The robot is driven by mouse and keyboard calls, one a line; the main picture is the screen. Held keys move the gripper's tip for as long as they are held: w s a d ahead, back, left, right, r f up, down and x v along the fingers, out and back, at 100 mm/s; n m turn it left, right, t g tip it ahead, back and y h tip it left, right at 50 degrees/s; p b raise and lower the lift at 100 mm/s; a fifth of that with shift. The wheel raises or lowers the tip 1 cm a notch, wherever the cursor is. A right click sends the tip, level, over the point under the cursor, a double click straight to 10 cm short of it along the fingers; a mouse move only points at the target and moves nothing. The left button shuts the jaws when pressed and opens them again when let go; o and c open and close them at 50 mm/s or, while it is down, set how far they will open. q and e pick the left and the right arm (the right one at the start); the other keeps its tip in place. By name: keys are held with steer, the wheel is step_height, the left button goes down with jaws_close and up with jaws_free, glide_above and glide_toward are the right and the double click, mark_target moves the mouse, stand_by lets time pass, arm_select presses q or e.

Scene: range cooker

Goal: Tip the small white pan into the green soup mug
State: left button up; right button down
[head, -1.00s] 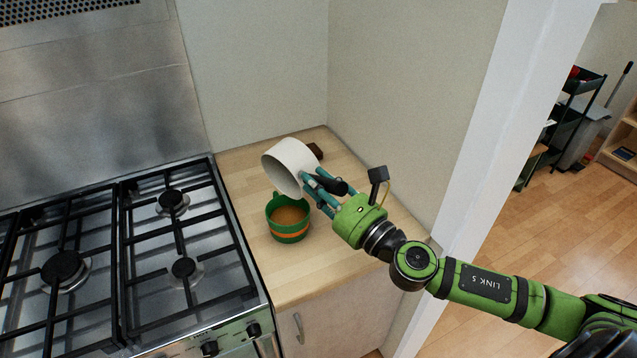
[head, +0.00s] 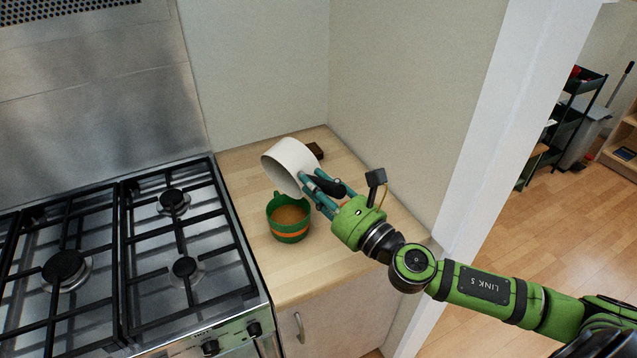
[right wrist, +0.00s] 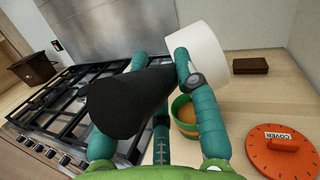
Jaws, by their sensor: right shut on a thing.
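The small white pan (head: 288,164) is tipped steeply over the counter, its open side facing down and left, just above and behind the green soup mug. My right gripper (head: 318,186) is shut on the pan's dark handle (right wrist: 130,100), which shows large in the right wrist view. The green soup mug (head: 289,228) stands upright on the counter, with an orange band and brownish-orange content inside. In the right wrist view the mug (right wrist: 186,125) is partly hidden behind a finger. My left gripper is not in view.
The gas hob (head: 150,250) with black grates lies left of the wooden counter (head: 330,265). A dark brown block (head: 315,150) lies behind the pan. In the right wrist view, an orange lid marked COVER (right wrist: 283,150) lies right of the mug. Walls bound the counter behind and right.

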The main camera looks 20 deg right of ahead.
steer(key=shift+s+a+n, duration=0.2)
steer(key=shift+a+n, duration=0.3)
steer(key=shift+s+a+n, duration=0.15)
steer(key=shift+a+n, duration=0.15)
steer(key=shift+n, duration=0.1)
stand_by(0.9)
steer(key=shift+s+a+f+n+y+p, duration=0.2)
steer(key=shift+a+n+y+p, duration=0.1)
steer(key=shift+a+n+p, duration=0.1)
stand_by(1.8)
